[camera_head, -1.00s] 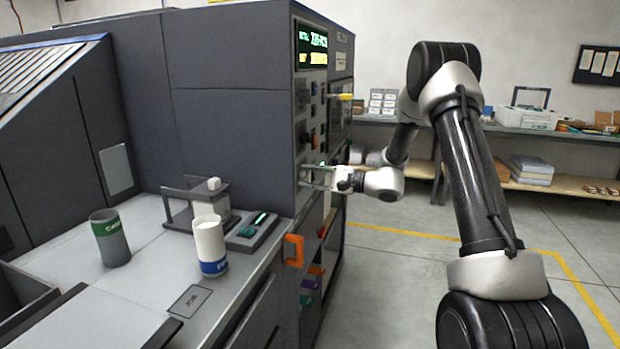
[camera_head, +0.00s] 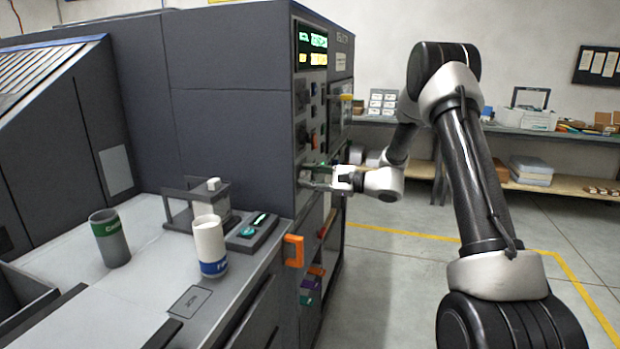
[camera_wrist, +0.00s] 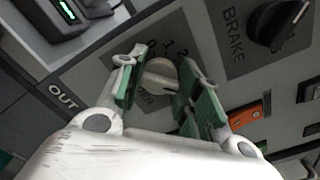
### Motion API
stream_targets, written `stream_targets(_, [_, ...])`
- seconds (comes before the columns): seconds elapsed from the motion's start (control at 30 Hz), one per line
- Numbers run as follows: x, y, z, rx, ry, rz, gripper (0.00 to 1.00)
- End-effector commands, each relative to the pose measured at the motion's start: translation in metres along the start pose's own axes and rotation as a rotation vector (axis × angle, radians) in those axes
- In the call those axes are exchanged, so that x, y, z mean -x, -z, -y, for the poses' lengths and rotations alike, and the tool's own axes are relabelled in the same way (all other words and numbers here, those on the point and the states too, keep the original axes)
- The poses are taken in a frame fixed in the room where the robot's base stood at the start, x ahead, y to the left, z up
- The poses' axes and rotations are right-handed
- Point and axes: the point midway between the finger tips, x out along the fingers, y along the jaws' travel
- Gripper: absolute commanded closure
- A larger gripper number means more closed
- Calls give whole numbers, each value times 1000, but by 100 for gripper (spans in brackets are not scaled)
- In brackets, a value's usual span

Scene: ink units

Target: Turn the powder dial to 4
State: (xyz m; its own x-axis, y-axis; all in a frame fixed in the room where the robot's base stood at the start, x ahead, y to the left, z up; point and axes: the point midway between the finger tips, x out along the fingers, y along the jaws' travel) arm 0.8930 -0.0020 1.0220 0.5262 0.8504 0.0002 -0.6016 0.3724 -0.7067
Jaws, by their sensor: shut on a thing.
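The powder dial (camera_wrist: 160,74) is a light grey round knob on the machine's control panel, in the middle of the wrist view. The numbers 0, 1 and 2 show along its far edge; the rest of its scale is hidden behind my fingers. My gripper (camera_wrist: 160,92) is shut on the dial, with one green-padded finger on each side. In the head view my gripper (camera_head: 322,178) reaches the panel's side face from the right, and the dial is too small to make out there.
The black BRAKE dial (camera_wrist: 279,22) is on the panel to the right, with an orange switch (camera_wrist: 246,116) below it. A lit display (camera_head: 312,48) is at the panel's top. Two cups, one green-banded (camera_head: 110,238) and one blue-banded (camera_head: 210,246), stand on the counter.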

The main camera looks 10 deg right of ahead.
Motion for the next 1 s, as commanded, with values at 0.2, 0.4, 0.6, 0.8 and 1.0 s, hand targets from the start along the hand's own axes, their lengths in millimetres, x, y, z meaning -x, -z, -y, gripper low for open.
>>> stream_targets(0.2, [1,1,-1,-1,-1,-2,44])
stream_targets(0.4, [0,0,0,0,0,-1,44])
stream_targets(0.6, [6,1,0,0,0,-2,44])
stream_targets(0.8, [42,2,0,0,2,-5,44])
stream_targets(1.0, [87,1,0,0,3,-4,44])
